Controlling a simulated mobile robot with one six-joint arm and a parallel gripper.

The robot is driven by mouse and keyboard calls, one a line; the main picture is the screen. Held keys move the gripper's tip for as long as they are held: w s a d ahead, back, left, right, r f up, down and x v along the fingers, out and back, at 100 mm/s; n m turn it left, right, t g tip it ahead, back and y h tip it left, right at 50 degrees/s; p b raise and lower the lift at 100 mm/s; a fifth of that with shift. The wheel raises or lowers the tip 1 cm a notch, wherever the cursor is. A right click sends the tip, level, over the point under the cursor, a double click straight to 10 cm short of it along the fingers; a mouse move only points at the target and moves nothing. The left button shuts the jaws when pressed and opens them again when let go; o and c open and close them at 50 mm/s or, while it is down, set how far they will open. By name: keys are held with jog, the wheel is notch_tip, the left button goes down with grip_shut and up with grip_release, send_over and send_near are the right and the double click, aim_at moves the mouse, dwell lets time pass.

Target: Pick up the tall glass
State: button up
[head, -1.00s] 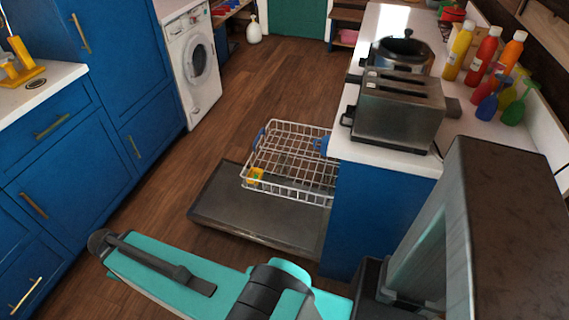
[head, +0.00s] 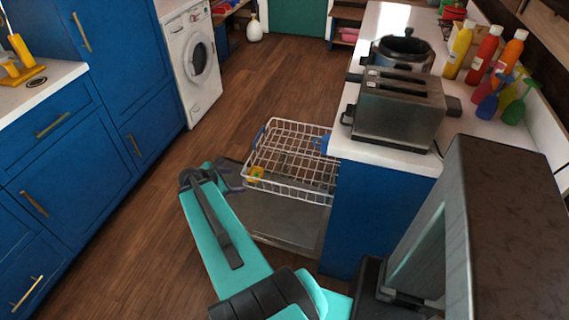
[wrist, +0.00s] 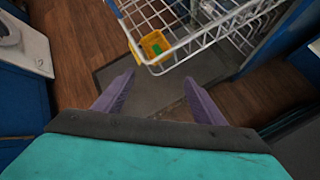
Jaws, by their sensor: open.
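I cannot make out a tall glass in either view. My gripper (wrist: 159,77) is open and empty in the wrist view, its two purple fingers spread apart. In the head view my gripper (head: 232,178) is just left of the pulled-out white wire dish rack (head: 300,192), over the open dishwasher door (head: 285,225). The rack also shows in the wrist view (wrist: 200,42), ahead of the fingers. A small yellow holder (head: 255,173) sits at the rack's near left corner; the wrist view shows it with green inside (wrist: 154,43).
A white counter (head: 385,158) right of the rack carries a toaster (head: 400,108), a round metal pot (head: 402,52) and several bottles (head: 486,52). Blue cabinets (head: 65,170) line the left, with a washing machine (head: 198,65) behind. Wooden floor (head: 260,95) between is clear.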

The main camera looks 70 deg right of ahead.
aim_at(279, 163)
jog(key=s+d+r+n+g+h, duration=0.1)
jog(key=s+d+r+n+h, duration=0.1)
jog(key=s+d, duration=0.8)
jog(key=shift+s+r+n+g, duration=0.4)
jog(key=shift+s+r+n, duration=0.25)
jog(key=shift+n, duration=0.35)
jog(key=shift+w, duration=0.1)
jog(key=x, duration=0.7)
jog(key=shift+d+f+p, duration=0.15)
jog(key=shift+p, duration=0.25)
jog(key=shift+s+d+f, duration=0.25)
jog(key=shift+d+f, duration=0.05)
jog(key=shift+d, duration=0.1)
jog(key=shift+p+x, duration=0.7)
jog(key=shift+x, duration=1.9)
jog(key=shift+a+f, duration=0.1)
jog(key=c, duration=1.3)
